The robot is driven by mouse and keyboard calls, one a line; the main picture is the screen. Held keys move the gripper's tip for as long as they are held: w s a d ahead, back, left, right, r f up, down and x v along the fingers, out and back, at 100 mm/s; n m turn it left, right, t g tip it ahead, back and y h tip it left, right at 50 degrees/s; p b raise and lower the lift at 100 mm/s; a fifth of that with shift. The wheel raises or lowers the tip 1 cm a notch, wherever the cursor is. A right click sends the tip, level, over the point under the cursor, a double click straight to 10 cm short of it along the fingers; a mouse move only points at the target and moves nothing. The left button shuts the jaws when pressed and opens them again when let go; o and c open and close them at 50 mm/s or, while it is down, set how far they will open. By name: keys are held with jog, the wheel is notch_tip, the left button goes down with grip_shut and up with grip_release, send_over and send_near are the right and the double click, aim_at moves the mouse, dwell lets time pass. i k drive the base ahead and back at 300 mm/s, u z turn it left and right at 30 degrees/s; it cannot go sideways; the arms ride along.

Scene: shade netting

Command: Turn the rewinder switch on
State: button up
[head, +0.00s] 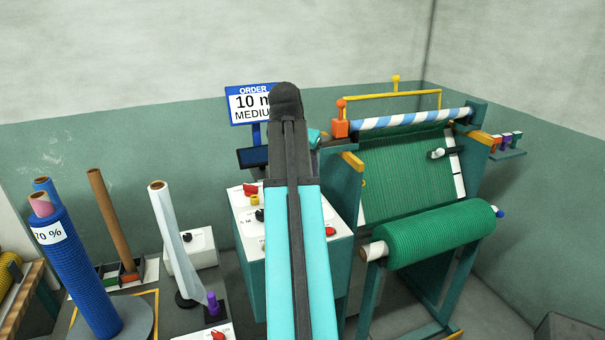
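A teal cabinet with a white top (237,203) stands in the middle, partly covered by my arm. On it are a red switch (250,189), a yellow button (255,200), a black knob (259,215) and further red parts beside my arm. I cannot tell which control is the rewinder switch or how it is set. The netting machine (361,205) stands to the right, with a green net roll (440,236) at its front and a striped roller (410,118) on top. My turquoise and black arm rises through the middle. My gripper is not visible.
An order sign (250,92) and dark screen (252,157) stand behind the cabinet. At left are a blue net roll (75,270), a brown tube (112,220), a pale film roll (176,245) and a white box with a black knob (200,254). Floor shows right of the machine.

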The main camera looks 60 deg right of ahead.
aim_at(250, 190)
jog(key=k, duration=1)
